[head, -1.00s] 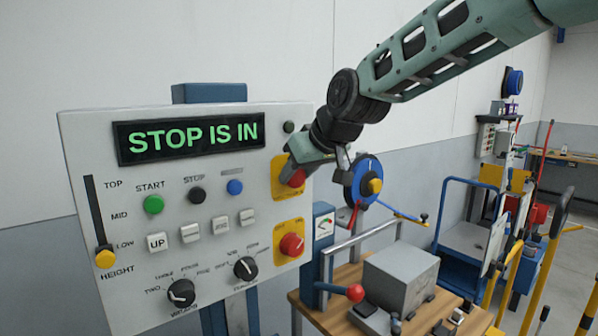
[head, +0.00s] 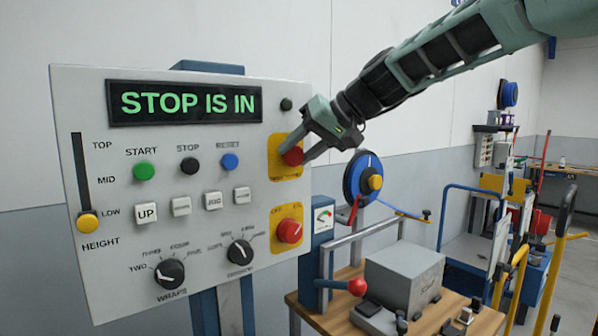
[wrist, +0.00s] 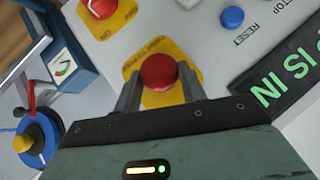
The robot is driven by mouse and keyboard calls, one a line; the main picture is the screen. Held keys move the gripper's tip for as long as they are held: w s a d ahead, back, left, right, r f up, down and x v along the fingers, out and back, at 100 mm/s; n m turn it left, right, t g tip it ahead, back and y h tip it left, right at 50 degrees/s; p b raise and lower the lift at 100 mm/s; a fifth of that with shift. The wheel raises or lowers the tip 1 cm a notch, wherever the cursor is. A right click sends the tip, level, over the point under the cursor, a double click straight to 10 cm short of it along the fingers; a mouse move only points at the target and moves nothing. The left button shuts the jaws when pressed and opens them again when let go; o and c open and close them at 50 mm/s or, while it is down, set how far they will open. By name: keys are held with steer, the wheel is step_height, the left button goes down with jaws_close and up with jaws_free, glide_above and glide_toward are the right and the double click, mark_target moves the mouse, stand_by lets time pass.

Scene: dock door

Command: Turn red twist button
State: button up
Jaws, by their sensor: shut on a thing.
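The red twist button (head: 293,156) sits on the upper yellow plate (head: 278,172) at the right side of the light grey control panel (head: 130,245). My gripper (head: 296,152) reaches it from the upper right. In the wrist view the red button (wrist: 158,72) lies between the two grey fingers, one on each side, and my gripper (wrist: 160,88) is shut on it. The panel display (head: 184,103) reads "STOP IS IN" in green letters. The fingers cover part of the yellow plate and its lettering.
A red rotary switch (head: 289,231) on another yellow plate is just below. Green, black and blue buttons (head: 229,161) and several white keys are to the left. A blue wheel (head: 358,178) and a grey box (head: 403,278) on a wooden bench stand to the right.

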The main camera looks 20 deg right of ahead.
steer(key=shift+d+f+m+y+b, duration=0.15)
steer(key=shift+m+y+b, duration=0.35)
steer(key=shift+y+b, duration=0.5)
steer(key=o, duration=0.9)
steer(key=shift+w, duration=0.1)
steer(key=shift+o, duration=0.2)
steer(key=b+v, duration=0.2)
steer(key=v, duration=1.5)
steer(key=shift+r, duration=0.45)
